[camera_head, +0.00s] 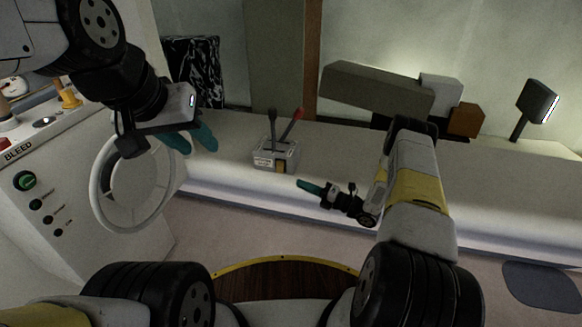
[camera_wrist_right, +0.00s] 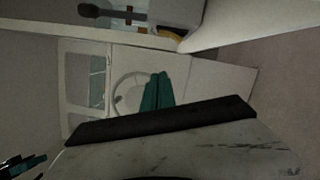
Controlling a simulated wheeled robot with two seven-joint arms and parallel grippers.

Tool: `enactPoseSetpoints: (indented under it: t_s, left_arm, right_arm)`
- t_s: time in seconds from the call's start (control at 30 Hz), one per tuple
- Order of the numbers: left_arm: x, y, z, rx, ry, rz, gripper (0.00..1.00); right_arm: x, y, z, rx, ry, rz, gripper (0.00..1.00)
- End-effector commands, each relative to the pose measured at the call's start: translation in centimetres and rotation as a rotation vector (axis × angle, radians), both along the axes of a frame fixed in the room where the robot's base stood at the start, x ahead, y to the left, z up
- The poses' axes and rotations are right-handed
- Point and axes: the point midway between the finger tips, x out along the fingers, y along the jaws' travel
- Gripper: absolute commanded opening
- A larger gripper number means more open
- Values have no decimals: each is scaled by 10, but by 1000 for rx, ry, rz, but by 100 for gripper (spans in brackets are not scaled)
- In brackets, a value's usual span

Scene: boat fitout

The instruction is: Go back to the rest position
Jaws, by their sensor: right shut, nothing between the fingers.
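My left gripper (camera_head: 192,139) is at the upper left in the head view, above and right of the white wheel. Its two teal fingers show apart, with nothing visible between them. My right gripper (camera_head: 309,187) is near the middle, in front of the pale bench and to the right of the lever box. Its teal fingers are together and hold nothing. They also show in the right wrist view (camera_wrist_right: 157,92). Both grippers look clear of other things, though the left one's exact distance from the wheel is hard to tell.
The lever box (camera_head: 276,156), with a black and a red lever, stands on the bench (camera_head: 340,150). A white wheel (camera_head: 97,190) is on the console (camera_head: 75,225) at left. A long grey box (camera_head: 375,90) and a lamp (camera_head: 537,101) are at the back right.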

Motion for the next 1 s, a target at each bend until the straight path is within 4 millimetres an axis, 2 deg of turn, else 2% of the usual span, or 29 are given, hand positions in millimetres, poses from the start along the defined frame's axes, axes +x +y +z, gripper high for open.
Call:
enactPoseSetpoints:
  t_s: [0.1,0.47,0.57,0.63,0.77,0.9,1.0]
  left_arm:
    - [0,0,0,0,0,0,36]
    - [0,0,0,0,0,0,36]
    - [0,0,0,0,0,0,36]
    - [0,0,0,0,0,0,36]
    - [0,0,0,0,0,0,36]
    - [0,0,0,0,0,0,36]
    - [0,0,0,0,0,0,36]
  right_arm:
    - [-4,-6,0,1,-1,-1,0]
    - [-4,-6,0,1,-1,0,0]
    - [2,-7,4,-8,9,-8,0]
    - [14,-10,15,-29,33,-27,0]
    - [54,-23,54,-89,135,-117,0]
    - [96,-45,114,-125,299,-282,0]
    - [112,-62,161,-111,417,-416,0]
